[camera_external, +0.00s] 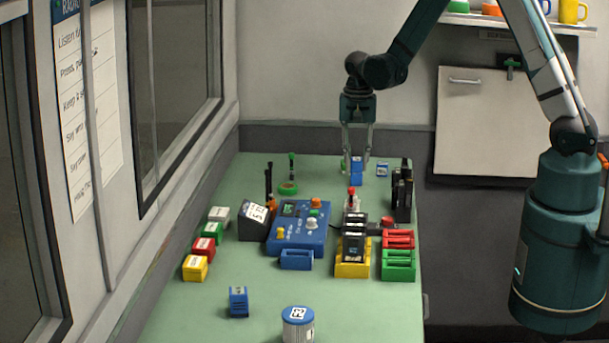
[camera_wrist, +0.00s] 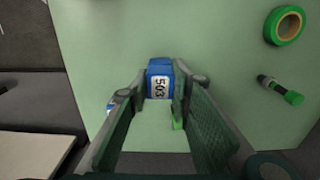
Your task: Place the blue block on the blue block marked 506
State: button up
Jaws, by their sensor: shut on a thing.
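My gripper (camera_external: 357,168) is at the far end of the green table, pointing down. It is shut on a blue block (camera_external: 357,165), which shows a white label reading 503 between the fingers in the wrist view (camera_wrist: 159,84). Whether the held block touches the table is unclear. A second small blue block with a white label (camera_external: 382,170) sits just right of the gripper; its number is too small to read. In the wrist view it is mostly hidden behind the left finger (camera_wrist: 112,105). Another blue block (camera_external: 238,302) sits at the near left; its marking is unreadable.
A blue console (camera_external: 300,230), yellow rack (camera_external: 352,268), green rack (camera_external: 398,265) and black radios (camera_external: 402,190) crowd the middle. Green tape (camera_external: 287,188) lies left of my gripper. A blue-labelled can (camera_external: 298,325) stands at the front. White, red and yellow blocks (camera_external: 195,267) line the left.

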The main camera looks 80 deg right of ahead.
aim_at(357, 159)
jog(key=shift+f, duration=0.15)
jog(key=o, duration=0.9)
jog(key=shift+r+p, duration=0.6)
jog(key=shift+r, duration=5.6)
